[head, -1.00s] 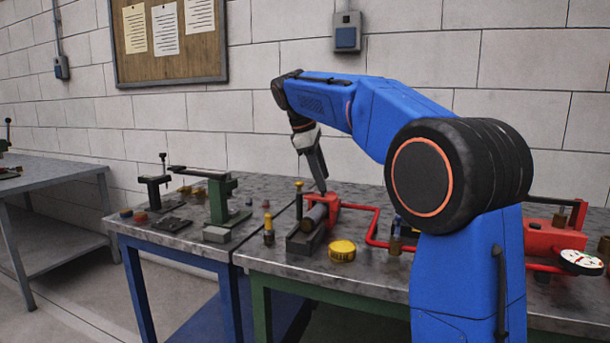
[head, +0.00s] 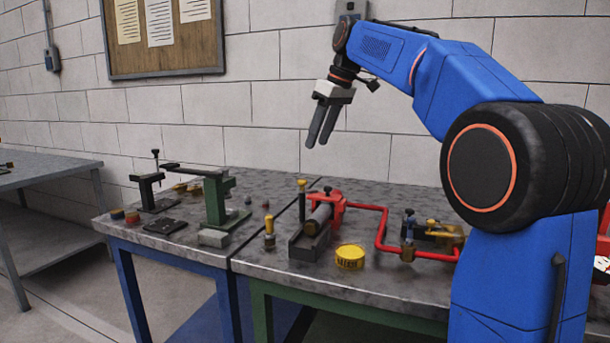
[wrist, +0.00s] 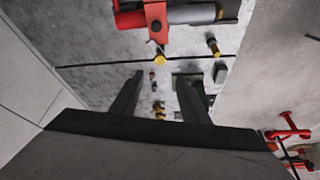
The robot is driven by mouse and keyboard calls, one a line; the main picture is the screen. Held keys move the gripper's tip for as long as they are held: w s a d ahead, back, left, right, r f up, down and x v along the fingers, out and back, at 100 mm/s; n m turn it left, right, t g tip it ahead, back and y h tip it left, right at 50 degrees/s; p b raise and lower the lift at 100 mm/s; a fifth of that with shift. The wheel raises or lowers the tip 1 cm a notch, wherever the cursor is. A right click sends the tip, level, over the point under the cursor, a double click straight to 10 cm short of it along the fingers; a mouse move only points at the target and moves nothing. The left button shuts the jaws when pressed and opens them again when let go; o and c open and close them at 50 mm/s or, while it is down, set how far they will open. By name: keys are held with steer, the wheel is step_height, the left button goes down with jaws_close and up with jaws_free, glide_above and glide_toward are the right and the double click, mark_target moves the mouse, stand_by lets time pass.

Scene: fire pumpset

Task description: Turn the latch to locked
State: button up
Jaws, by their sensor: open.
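My gripper (head: 317,144) is open and empty, raised above the back of the benches near the wall. Its two dark fingers (wrist: 158,80) point down over the bench tops in the wrist view. I cannot tell which part is the latch. On the right bench, a red bracket (head: 338,205) stands at a grey cylinder (head: 318,219), with a red pipe (head: 379,236) running right to a brass fitting with a blue-grey handle (head: 408,230). The red bracket also shows at the top of the wrist view (wrist: 157,18). My arm hides the bench's right part.
A yellow round cap (head: 350,257) lies at the front of the right bench. A green stand (head: 217,198) and a black stand (head: 148,190) are on the left bench. Yellow-topped posts (head: 269,232) stand between. The wall (head: 220,120) is close behind.

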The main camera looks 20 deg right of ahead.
mark_target(302, 180)
steer(key=x, duration=1.2)
steer(key=shift+f, duration=0.3)
steer(key=c, duration=1)
